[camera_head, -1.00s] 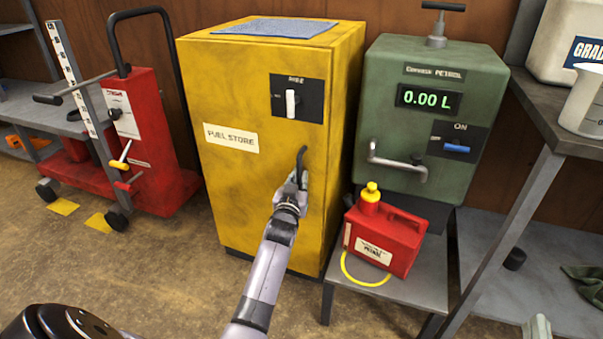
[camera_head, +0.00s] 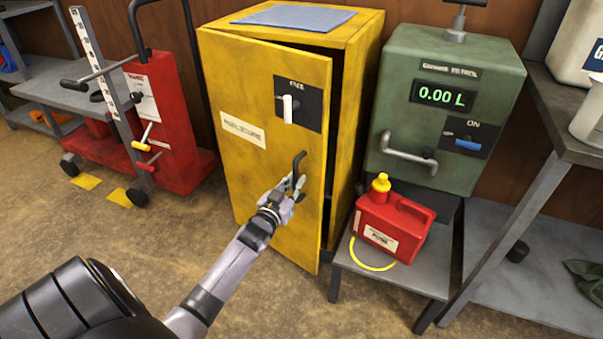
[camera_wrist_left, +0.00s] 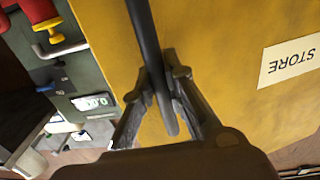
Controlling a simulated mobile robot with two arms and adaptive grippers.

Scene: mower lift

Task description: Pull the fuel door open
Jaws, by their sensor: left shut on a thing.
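The yellow fuel store cabinet (camera_head: 350,130) stands in the middle of the head view. Its yellow door (camera_head: 240,180) is ajar, hinged on the left, with a dark gap along its right edge. A black bar handle (camera_head: 299,160) is on the door's right side. My left gripper (camera_head: 294,187) is shut on the lower part of this handle. In the left wrist view the handle (camera_wrist_left: 146,50) runs between the two fingers (camera_wrist_left: 158,98). A white switch (camera_head: 288,108) on a black plate sits above the handle. My right gripper is not in view.
A green petrol dispenser (camera_head: 450,110) stands to the right, with a red petrol can (camera_head: 392,222) on a low metal stand (camera_head: 400,274) before it. A red wheeled lift (camera_head: 175,120) stands at left. The floor before the door is clear.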

